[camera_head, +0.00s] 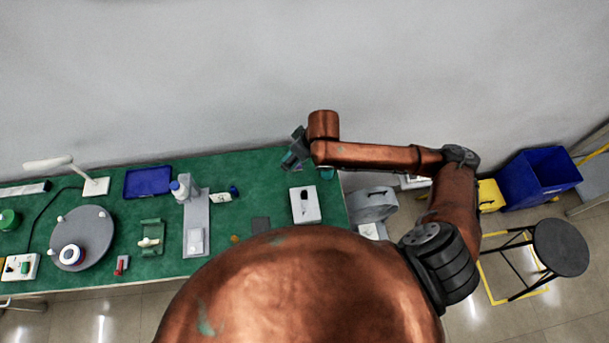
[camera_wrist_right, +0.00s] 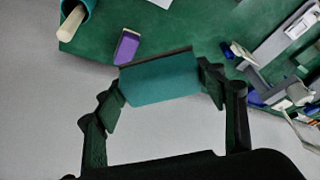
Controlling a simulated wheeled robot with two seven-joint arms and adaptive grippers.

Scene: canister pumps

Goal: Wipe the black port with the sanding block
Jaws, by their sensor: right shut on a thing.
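My right gripper (camera_head: 291,160) is over the back right edge of the green table. In the right wrist view its fingers (camera_wrist_right: 163,90) are shut on a teal block with a dark edge (camera_wrist_right: 160,82), which looks like the sanding block. The block is held across the fingertips, with grey wall or floor behind it. A white plate with a black part (camera_head: 304,194) on it lies on the table, nearer than the gripper and apart from it. The black part may be the black port; its detail is too small to tell. My left gripper is not in view.
A teal cup (camera_head: 327,174) stands by the right edge; a pale stick (camera_wrist_right: 73,23) is in it. A purple piece (camera_wrist_right: 127,46) lies near the held block. A grey stand (camera_head: 196,228), blue tray (camera_head: 148,182) and round grey disc (camera_head: 83,240) are to the left.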

